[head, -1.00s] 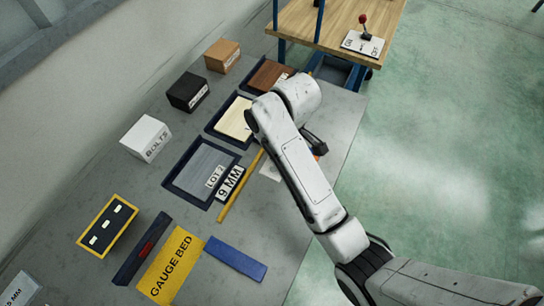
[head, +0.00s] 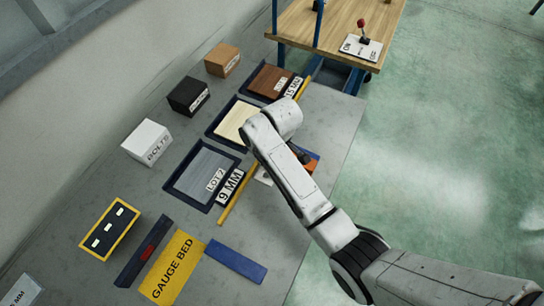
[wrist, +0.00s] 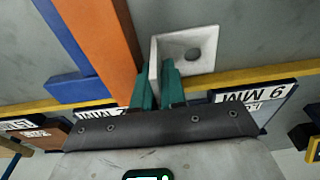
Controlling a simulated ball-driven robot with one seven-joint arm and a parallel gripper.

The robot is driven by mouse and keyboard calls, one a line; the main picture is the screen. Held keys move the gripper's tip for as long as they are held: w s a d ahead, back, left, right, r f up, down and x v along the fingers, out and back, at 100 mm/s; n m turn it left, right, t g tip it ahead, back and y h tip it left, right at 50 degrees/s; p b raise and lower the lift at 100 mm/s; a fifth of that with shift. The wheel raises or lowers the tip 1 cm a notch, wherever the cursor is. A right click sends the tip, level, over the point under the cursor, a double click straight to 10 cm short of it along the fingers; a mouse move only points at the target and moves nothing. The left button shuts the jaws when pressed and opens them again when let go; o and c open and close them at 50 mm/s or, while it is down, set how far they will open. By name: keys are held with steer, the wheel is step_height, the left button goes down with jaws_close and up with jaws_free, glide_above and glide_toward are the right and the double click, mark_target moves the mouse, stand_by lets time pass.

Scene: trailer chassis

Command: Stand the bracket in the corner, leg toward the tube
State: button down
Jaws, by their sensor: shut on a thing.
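The bracket (wrist: 208,42) is a pale grey L-shaped piece. In the wrist view one plate with a dark hole spreads to the right, and the other plate stands between my fingers. My gripper (wrist: 158,74) has green fingers and is shut on that upright plate. The orange tube (wrist: 103,42) runs just left of the bracket; I cannot tell whether they touch. A bit of orange tube also shows past my arm in the head view (head: 313,163). My arm hides the bracket and most of the gripper there.
A blue piece (wrist: 72,88) lies left of the tube. A yellow strip (head: 236,197) runs along the bench beside the trays and the 9 MM label (head: 230,187). Boxes stand behind the trays (head: 181,189). The open floor is to the right.

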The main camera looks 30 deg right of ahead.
steer(key=c, duration=1.7)
jaws_free()
steer(key=shift+f, duration=0.2)
steer(key=shift+o, duration=1.1)
steer(key=r, duration=0.8)
steer(key=s+d+r+b, duration=0.1)
steer(key=r, duration=0.3)
steer(key=shift+r, duration=0.15)
steer(key=shift+s, duration=0.1)
